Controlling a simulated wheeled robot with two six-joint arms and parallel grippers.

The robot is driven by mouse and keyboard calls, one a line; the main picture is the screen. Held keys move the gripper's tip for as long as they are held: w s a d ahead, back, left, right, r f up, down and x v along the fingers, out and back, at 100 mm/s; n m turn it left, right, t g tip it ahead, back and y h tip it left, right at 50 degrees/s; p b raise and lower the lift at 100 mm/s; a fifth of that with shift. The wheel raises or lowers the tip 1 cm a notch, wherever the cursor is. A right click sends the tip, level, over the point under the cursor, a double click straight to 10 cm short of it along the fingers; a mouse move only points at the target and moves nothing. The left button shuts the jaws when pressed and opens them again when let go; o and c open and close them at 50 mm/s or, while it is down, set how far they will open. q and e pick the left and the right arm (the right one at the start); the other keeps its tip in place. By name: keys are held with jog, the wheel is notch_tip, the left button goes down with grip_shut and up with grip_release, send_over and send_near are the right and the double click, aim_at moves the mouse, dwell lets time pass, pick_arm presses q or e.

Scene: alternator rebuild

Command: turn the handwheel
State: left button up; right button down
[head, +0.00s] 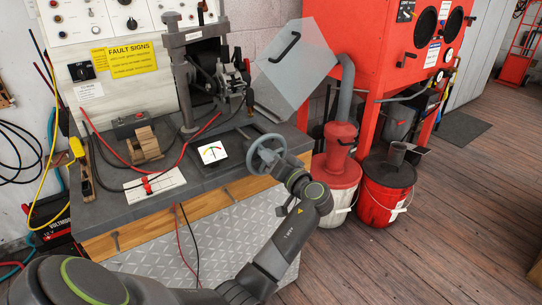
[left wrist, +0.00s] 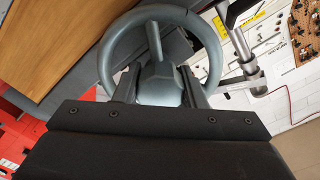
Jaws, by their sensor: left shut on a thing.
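The handwheel (head: 250,155) is a grey ring with spokes at the front right edge of the workbench. In the left wrist view the handwheel (left wrist: 160,82) fills the upper middle, with its rim curving around a thick hub. My left gripper (head: 283,169) reaches it from the front right. In the left wrist view the fingers of my left gripper (left wrist: 158,90) stand on both sides of the hub and are shut on the handwheel. The lower rim is hidden behind the gripper body. My right gripper is not in view.
Red and black cables cross the bench top (head: 120,207).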

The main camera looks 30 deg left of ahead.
pick_arm(q)
jog(key=shift+m, duration=0.4)
jog(key=o, duration=1)
jog(key=shift+d+f, duration=0.1)
